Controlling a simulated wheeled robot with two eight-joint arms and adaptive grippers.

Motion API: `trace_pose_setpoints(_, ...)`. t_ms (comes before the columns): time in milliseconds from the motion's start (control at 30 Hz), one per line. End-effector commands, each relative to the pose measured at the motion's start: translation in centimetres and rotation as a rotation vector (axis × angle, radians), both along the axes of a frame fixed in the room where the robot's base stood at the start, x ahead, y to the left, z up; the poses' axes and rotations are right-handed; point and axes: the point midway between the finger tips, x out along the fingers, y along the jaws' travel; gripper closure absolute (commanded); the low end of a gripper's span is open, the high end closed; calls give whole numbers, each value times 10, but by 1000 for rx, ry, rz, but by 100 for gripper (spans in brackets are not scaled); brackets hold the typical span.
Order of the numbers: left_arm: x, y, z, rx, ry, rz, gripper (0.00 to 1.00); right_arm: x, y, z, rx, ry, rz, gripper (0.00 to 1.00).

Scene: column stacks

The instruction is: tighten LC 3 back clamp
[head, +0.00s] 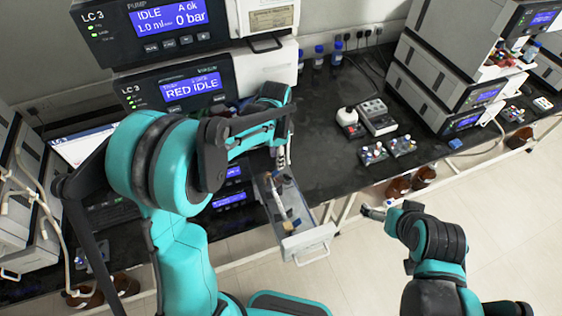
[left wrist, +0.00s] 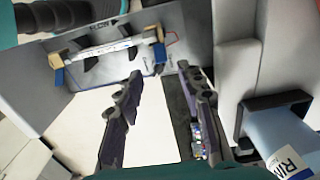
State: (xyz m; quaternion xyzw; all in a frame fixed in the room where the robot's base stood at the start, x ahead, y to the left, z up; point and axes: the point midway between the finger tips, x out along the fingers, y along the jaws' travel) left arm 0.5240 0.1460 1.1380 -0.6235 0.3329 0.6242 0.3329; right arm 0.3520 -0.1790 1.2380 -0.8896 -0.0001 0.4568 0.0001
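The LC 3 stack (head: 170,80) stands at the back with lit blue displays. Its open drawer (head: 308,242) sticks out towards me and holds a pale column (head: 279,200), partly hidden by my left arm. In the left wrist view, the column (left wrist: 105,48) lies between two tan end fittings with blue parts (left wrist: 160,52) (left wrist: 58,78); I cannot tell which is the back clamp. My left gripper (head: 282,155) is over the drawer's inner end. Its fingers (left wrist: 160,98) are apart and empty, away from the column. My right gripper (head: 374,212) is low right of the drawer; its fingers are unclear.
A blue-capped bottle row (head: 318,57) stands on the dark bench (head: 325,150). A white-topped device (head: 347,116) and small vial racks (head: 388,149) are right of the drawer. Another instrument stack (head: 440,75) stands farther right.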

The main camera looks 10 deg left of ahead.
Motion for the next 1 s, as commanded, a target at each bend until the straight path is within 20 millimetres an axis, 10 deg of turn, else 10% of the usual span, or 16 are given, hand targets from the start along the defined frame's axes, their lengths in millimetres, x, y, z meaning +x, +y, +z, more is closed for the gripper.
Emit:
trace_pose_setpoints(400, 0, 0, -63, 0, -1, 3, 62, 0, 0, -7, 0, 0, 0, 0)
trace_pose_setpoints(767, 0, 0, -70, 0, -2, 4, 62, 0, 0, -7, 0, 0, 0, 0)
trace_pose_setpoints(933, 0, 0, -70, 0, -2, 4, 100, 0, 0, -7, 0, 0, 0, 0)
trace_pose_setpoints(1000, 0, 0, -70, 0, -2, 4, 100, 0, 0, -7, 0, 0, 0, 0)
